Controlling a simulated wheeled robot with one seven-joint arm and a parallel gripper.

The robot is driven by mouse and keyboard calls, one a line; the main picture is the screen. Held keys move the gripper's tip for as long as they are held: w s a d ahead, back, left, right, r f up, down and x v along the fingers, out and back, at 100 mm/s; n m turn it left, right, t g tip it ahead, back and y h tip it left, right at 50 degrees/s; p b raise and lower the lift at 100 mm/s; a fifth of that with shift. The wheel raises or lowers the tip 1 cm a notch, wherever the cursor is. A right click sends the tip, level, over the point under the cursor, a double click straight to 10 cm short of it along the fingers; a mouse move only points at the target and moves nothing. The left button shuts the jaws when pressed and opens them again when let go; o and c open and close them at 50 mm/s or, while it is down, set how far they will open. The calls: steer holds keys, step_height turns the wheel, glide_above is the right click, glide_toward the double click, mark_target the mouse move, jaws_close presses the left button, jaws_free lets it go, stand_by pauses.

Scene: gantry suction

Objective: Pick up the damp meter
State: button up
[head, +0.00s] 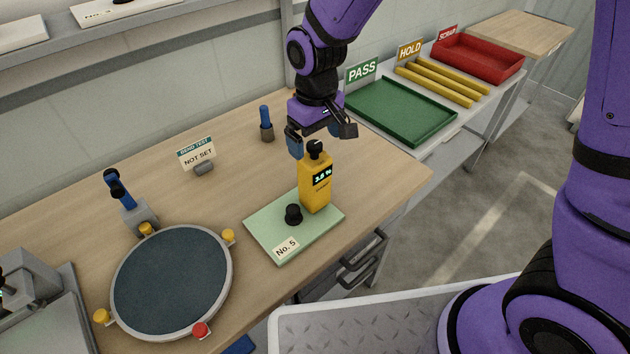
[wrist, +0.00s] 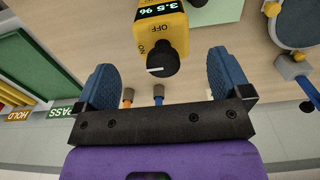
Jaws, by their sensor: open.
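The damp meter (head: 315,186) is a yellow upright box with a black knob on top and a small lit display. It stands on a pale green board labelled No. 5 (head: 270,238), beside a black knob (head: 293,214). In the wrist view the meter (wrist: 160,28) shows at top centre, its display reading 3.5 %. My gripper (head: 320,143) is open, close above the top of the meter. In the wrist view its two blue-padded fingers (wrist: 165,85) stand apart on either side of the meter's black knob, with no contact visible.
A round dark plate (head: 172,280) with yellow and red knobs lies left on the wooden bench. A NOT SET sign (head: 197,155) and a blue-handled tool (head: 266,124) stand behind. Green (head: 402,111) and red (head: 478,58) trays are at the right. Bare bench surrounds the board's back.

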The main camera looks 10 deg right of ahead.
mark_target(314, 157)
step_height(314, 157, down, 5)
steer(key=shift+a, duration=0.15)
jaws_close()
stand_by(0.5)
